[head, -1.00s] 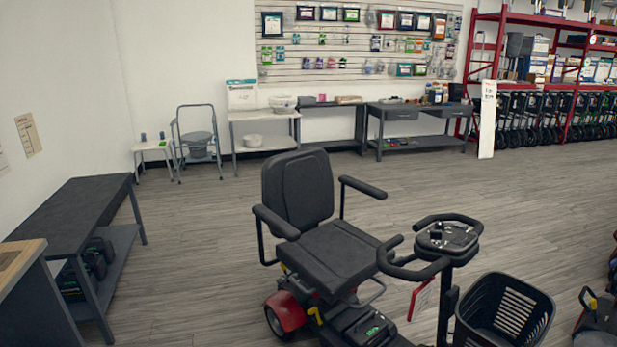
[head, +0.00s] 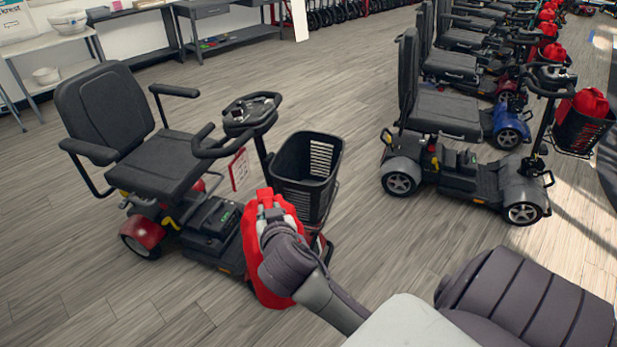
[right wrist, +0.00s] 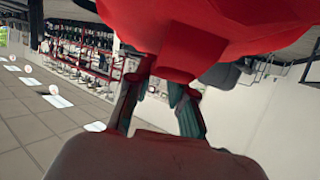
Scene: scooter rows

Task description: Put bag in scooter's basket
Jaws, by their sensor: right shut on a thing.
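The red bag (head: 268,290) hangs from my right gripper (head: 268,214), beside the near scooter. In the right wrist view the bag (right wrist: 220,40) fills the top, and the fingers (right wrist: 163,85) are shut on its red tab. The near scooter has a black seat (head: 155,160), red rear trim and a black basket (head: 318,190) in front of its steering column. The basket is open at the top and looks empty. The bag is outside it, in front of its lower left side from my view. My left gripper is not in view.
To the right stands a row of scooters (head: 450,115); several of their baskets hold red bags (head: 591,101). A grey table (head: 210,12) and a white table (head: 55,75) stand along the back wall. Wood floor lies clear between the near scooter and the row.

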